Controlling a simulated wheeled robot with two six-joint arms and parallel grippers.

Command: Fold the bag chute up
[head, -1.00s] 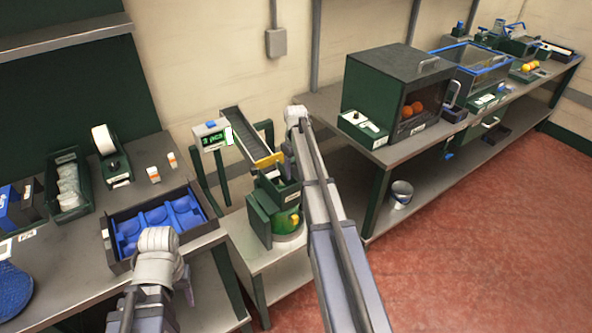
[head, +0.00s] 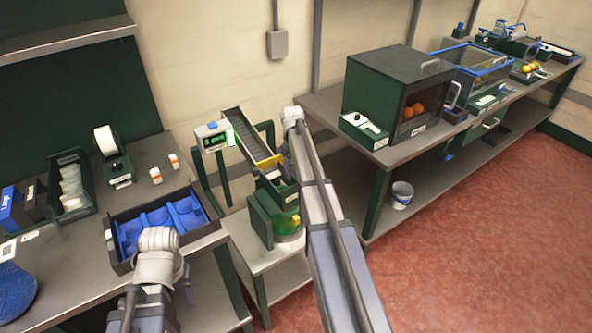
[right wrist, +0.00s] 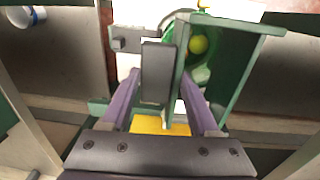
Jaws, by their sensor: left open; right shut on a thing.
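The bag chute (head: 247,134) is a dark grey sloping channel with a yellow lip (head: 268,161) at its lower right end. It slopes down from beside a small display, above a green round bin (head: 288,222). In the right wrist view, my right gripper (right wrist: 158,78) has its purple fingers on both sides of a dark grey plate, with a yellow part (right wrist: 160,125) behind it. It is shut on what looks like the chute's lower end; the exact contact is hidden. In the head view my right arm hides its fingers. My left gripper (head: 180,292) is open, low over the left bench's front.
A blue-lined tray (head: 111,252) sits on the left bench by my left arm. The green-lit display (head: 214,138) stands beside the chute. A dark oven-like box (head: 385,88) with oranges is on the right bench. The red floor (head: 480,220) is clear at right.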

